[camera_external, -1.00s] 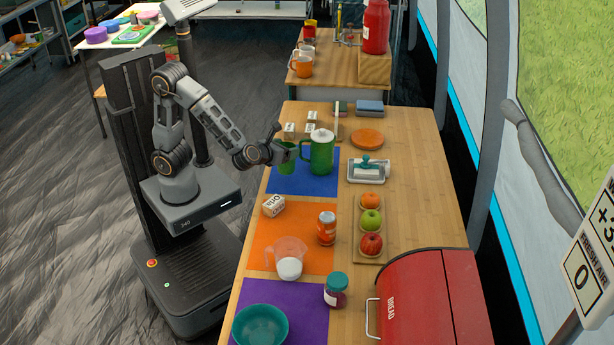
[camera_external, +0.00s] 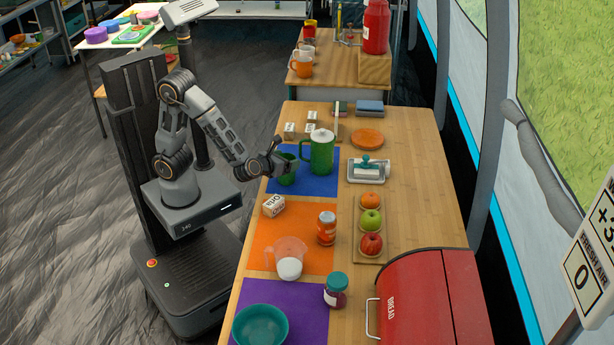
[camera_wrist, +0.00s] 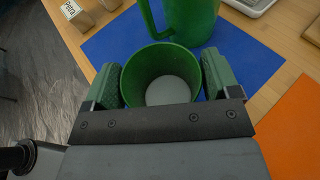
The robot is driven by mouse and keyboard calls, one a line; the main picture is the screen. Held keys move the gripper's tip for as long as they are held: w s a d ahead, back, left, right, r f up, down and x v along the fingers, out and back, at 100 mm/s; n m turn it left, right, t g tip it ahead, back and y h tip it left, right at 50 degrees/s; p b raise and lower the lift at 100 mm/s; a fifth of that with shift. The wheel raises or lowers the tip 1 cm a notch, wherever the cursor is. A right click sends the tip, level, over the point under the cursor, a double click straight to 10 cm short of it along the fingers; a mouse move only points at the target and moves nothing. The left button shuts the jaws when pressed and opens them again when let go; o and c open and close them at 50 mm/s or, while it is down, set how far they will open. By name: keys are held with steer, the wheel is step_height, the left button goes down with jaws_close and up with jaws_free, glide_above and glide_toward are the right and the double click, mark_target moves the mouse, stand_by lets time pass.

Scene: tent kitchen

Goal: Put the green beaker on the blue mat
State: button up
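The green beaker (camera_external: 288,174) is upright at the left part of the blue mat (camera_external: 318,186), beside the green lidded jug (camera_external: 322,153). Its base appears at or just above the mat; I cannot tell if it touches. My gripper (camera_external: 283,163) is at the beaker from the left. In the wrist view, my gripper's fingers (camera_wrist: 162,88) lie against both sides of the beaker (camera_wrist: 160,58), shut on it. The beaker looks empty inside. The blue mat (camera_wrist: 112,45) shows around it, and the jug (camera_wrist: 190,18) stands just beyond.
A purple mat (camera_external: 307,300) holds a teal bowl (camera_external: 260,326). A butter dish (camera_external: 368,171) and fruit board (camera_external: 358,247) are at right.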

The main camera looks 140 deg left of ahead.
steer(key=o, duration=0.3)
steer(key=shift+r, duration=0.1)
steer(key=shift+d+r, duration=0.15)
steer(key=shift+d, duration=0.05)
steer(key=d+r+n+t+h+p, duration=0.1)
steer(key=d+n+h, duration=0.6)
steer(key=d, duration=0.8)
steer(key=d+r+n+t+h+p, duration=0.1)
steer(key=d+n+t+h, duration=0.3)
steer(key=d, duration=1.2)
steer(key=r+n+h, duration=0.1)
steer(key=n+h, duration=0.2)
steer(key=n, duration=0.2)
steer(key=shift+s+r, duration=0.2)
steer(key=shift+r, duration=0.15)
